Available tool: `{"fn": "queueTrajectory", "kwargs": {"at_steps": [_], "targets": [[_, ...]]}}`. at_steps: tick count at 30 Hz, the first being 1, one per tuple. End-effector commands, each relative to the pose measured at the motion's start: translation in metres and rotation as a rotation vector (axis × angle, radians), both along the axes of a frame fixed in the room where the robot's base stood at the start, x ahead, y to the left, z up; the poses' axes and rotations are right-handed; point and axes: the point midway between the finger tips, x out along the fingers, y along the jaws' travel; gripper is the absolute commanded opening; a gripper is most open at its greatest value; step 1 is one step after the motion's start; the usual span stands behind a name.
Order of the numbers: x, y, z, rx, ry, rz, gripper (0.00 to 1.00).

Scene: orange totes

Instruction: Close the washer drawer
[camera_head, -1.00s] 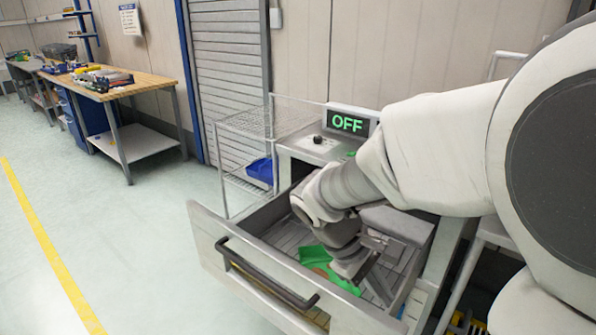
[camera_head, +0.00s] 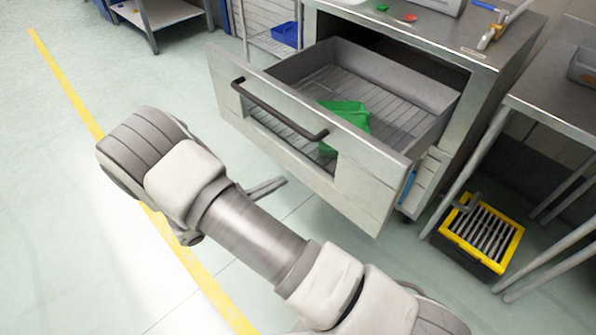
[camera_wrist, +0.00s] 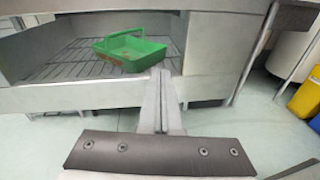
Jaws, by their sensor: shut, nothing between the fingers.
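The washer drawer (camera_head: 365,190) is pulled well out of the washer, with its dark bar handle (camera_head: 275,112) on the front panel. A green bin (camera_head: 347,113) lies inside on the slatted floor. The wrist view shows the bin (camera_wrist: 130,50) through the opening in the drawer front (camera_wrist: 90,96). My gripper (camera_head: 280,183) is outside the drawer, in front of its front panel and below the handle in the picture. In the wrist view its fingers (camera_wrist: 160,82) are together and empty, pointing at the drawer front. Whether they touch it I cannot tell.
A steel table (camera_head: 550,100) stands right of the washer, with a yellow-and-black crate (camera_head: 482,233) on the floor below. A wire rack with a blue bin (camera_head: 285,34) stands left of the washer.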

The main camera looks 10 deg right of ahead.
Motion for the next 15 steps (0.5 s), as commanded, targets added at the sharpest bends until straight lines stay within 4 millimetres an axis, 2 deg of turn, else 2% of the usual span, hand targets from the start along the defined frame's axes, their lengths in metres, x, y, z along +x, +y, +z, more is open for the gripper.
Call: {"fn": "queueTrajectory", "kwargs": {"at_steps": [1, 3, 8, 11, 15], "targets": [[0.0, 0.006, -0.016, -0.037, 0.009, 0.038, 0.0], [0.0, 0.012, -0.026, -0.073, 0.015, 0.076, 0.0], [0.002, 0.017, -0.036, -0.109, 0.021, 0.118, 0.0], [0.006, 0.012, -0.036, -0.111, 0.021, 0.12, 0.0], [0.018, -0.006, -0.036, -0.11, 0.021, 0.116, 0.0]]}}
